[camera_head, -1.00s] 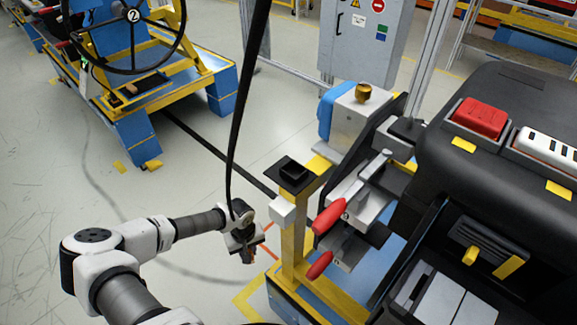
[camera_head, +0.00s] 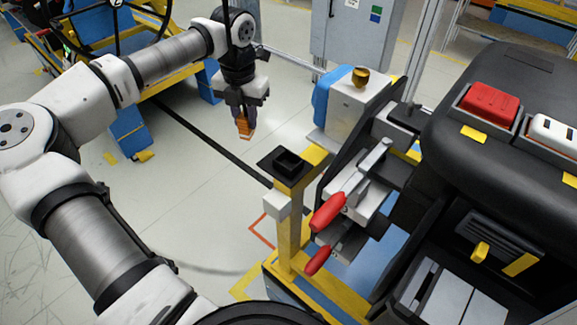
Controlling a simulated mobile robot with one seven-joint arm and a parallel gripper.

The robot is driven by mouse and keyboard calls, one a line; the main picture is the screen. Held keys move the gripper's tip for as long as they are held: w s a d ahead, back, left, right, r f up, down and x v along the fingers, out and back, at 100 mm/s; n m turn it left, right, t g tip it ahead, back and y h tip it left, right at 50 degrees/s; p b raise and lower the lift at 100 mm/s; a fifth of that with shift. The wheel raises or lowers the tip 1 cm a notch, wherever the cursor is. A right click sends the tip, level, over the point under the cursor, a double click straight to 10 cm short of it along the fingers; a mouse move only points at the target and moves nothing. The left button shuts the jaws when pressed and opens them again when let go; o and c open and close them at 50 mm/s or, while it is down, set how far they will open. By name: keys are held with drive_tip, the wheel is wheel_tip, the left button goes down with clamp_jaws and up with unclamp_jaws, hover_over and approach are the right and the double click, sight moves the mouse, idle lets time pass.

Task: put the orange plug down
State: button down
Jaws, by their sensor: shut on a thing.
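The orange plug (camera_head: 243,127) hangs below my gripper (camera_head: 244,112), held between its fingers. My gripper is shut on it and points downward. The plug is in the air, up and to the left of a black square socket holder (camera_head: 288,162), and apart from it. That holder sits on top of a yellow post (camera_head: 291,225). The fingertips partly cover the plug, so its full shape is hidden.
To the right are a grey block with a blue side and gold knob (camera_head: 360,78), clamps with red handles (camera_head: 328,212), and the black dashboard module (camera_head: 500,150). A yellow and blue cart (camera_head: 130,120) stands behind my arm. Floor left of the post is clear.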

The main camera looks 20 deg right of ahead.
drive_tip(key=s+d+r+n, duration=0.3)
drive_tip(key=s+r+n, duration=0.4)
drive_tip(key=r, duration=0.3)
drive_tip(key=s+d+r+n, duration=0.4)
drive_tip(key=s+r+n, duration=0.25)
drive_tip(key=r, duration=0.45)
drive_tip(key=f+p, duration=0.1)
drive_tip(key=f, duration=0.8)
drive_tip(key=f+p, duration=0.1)
drive_tip(key=f, duration=0.9)
drive_tip(key=shift+w+a+f, duration=0.15)
drive_tip(key=shift+w+f, duration=0.05)
drive_tip(key=shift+f, duration=0.15)
drive_tip(key=shift+f, duration=0.2)
drive_tip(key=c, duration=1.2)
unclamp_jaws()
drive_tip(key=shift+r, duration=0.1)
wheel_tip(320, 180, up, 12)
drive_tip(key=shift+r+b, duration=0.15)
drive_tip(key=shift+b, duration=0.7)
